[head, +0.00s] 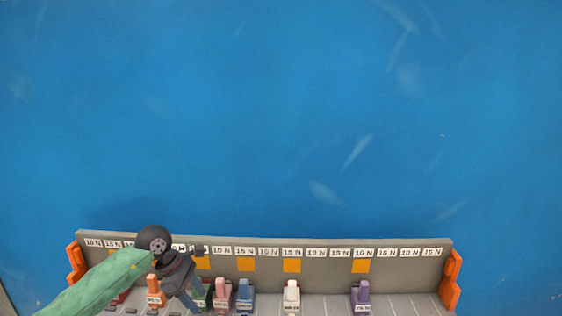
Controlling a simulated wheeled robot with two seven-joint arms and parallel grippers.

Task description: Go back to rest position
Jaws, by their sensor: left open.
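My left gripper (197,278) reaches in from the lower left on a green-sleeved arm. It is over the left part of a grey panel mould (330,254), close to an orange block (155,290) and a green block (205,297). Its fingers are open, and I see nothing held between them. The wrist and gripper hide some of the labels and part of the green block. My right gripper does not show.
The mould's back wall carries a row of "10 N" and "15 N" labels with several orange squares. Pink (222,292), blue (245,294), white (291,295) and purple (362,295) blocks stand along it. Orange clamps (452,280) flank the ends. The blue surface (300,110) behind is clear.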

